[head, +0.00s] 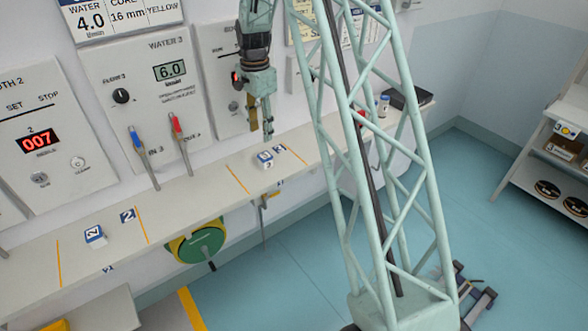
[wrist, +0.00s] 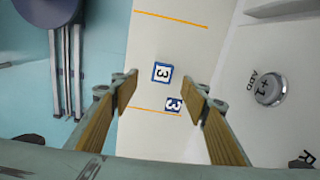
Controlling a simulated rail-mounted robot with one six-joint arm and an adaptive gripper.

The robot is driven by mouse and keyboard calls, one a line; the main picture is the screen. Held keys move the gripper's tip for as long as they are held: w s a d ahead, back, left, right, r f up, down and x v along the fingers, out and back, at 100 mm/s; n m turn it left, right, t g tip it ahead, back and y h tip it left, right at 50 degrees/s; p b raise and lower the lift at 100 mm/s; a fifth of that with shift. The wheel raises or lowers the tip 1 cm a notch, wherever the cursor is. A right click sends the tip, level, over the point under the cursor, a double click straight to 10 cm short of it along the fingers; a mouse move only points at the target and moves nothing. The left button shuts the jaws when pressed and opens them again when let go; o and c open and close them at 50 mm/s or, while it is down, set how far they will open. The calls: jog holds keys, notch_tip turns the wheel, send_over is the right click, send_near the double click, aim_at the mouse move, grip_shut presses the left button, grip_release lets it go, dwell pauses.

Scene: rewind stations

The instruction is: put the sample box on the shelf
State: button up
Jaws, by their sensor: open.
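A small white and blue sample box marked 3 (head: 265,160) sits on the long pale counter, and it also shows in the wrist view (wrist: 161,73). My gripper (head: 261,133) points down above the counter near box 3. Its tan-padded fingers (wrist: 163,92) are apart, with nothing between them. In the wrist view box 3 lies slightly beyond the fingertips, between their lines. A pale shelf unit (head: 541,148) stands at the far right, holding small labelled boxes and dark reels.
Orange lines and a flat blue label 3 (wrist: 173,104) mark the counter. Wall panels with red and blue levers (head: 178,138) stand behind it. A green reel (head: 200,243) hangs below the front edge. My lattice column blocks part of the view.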

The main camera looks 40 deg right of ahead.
jog(key=s+a+r+n+t, duration=0.1)
jog(key=s+a+r+n, duration=0.3)
jog(key=s+a+r, duration=0.55)
jog(key=s+a+r+n+t, duration=0.1)
jog(key=s+a+r+n, duration=0.3)
jog(key=s+r, duration=0.95)
jog(key=s+a+r+n, duration=0.2)
jog(key=s+n, duration=0.1)
jog(key=s, duration=0.7)
jog(key=s+a+r+n+t, duration=0.1)
jog(key=s+a+r+n, duration=0.1)
jog(key=s, duration=0.8)
jog(key=s+a+r+n, duration=0.2)
jog(key=s+a+n, duration=0.2)
jog(key=s, duration=0.5)
jog(key=shift+s+r+t, duration=0.2)
jog(key=shift+s+t, duration=0.1)
jog(key=shift+s, duration=0.2)
jog(key=shift+r, duration=0.1)
jog(key=shift+r+p, duration=0.55)
jog(key=shift+r, duration=0.05)
